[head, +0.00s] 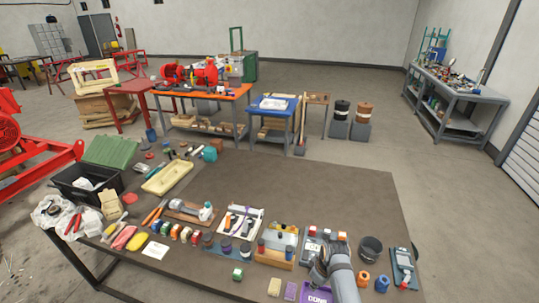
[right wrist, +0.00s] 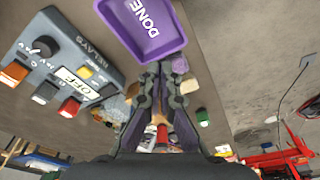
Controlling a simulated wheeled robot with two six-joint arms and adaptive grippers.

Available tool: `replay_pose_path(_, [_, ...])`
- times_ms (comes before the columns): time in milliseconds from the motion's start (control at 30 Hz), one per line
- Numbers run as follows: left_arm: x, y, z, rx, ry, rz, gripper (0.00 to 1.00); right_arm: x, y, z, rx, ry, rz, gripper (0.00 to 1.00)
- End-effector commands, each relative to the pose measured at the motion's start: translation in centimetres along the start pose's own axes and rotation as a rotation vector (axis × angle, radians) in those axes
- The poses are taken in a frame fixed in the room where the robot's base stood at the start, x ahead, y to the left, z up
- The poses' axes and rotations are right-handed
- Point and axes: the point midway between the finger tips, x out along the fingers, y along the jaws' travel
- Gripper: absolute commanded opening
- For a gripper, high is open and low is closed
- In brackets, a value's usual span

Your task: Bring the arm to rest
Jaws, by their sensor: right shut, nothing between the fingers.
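My right gripper (head: 318,272) is low over the front edge of the workbench (head: 345,190), beside the purple DONE tray (head: 316,296). In the right wrist view its fingers (right wrist: 160,75) are together with nothing between them. The tray (right wrist: 140,40) shows just beyond the fingertips there; I cannot tell whether they touch it. My right arm hides part of the tray in the head view. My left gripper is not in view.
A grey relay box (right wrist: 68,68) with coloured buttons and an OFF label is close beside the gripper. A dark round bowl (head: 370,249) and a grey meter (head: 403,268) stand to the right. Small blocks crowd the front edge. The bench's back right is clear.

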Motion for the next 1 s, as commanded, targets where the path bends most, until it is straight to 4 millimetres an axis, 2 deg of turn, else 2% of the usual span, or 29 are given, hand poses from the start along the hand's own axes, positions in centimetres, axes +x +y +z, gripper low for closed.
replay_pose_path(200, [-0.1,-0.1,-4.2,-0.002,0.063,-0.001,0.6,-0.7,0.0,3.4,0.107,0.0,0.04,0.0])
replay_pose_path(267, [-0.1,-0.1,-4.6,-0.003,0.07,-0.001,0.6,-1.1,-0.1,4.4,0.141,0.002,0.054,0.0])
replay_pose_path(467, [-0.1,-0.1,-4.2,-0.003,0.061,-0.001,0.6,-3.0,-0.7,8.3,0.27,0.012,0.108,0.0])
replay_pose_path(733, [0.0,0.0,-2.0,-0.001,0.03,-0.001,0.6,-6.8,-2.4,13.1,0.435,0.041,0.179,0.0])
replay_pose_path(1000, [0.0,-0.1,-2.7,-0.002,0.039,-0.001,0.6,-11.4,-4.7,16.6,0.567,0.086,0.229,0.0])
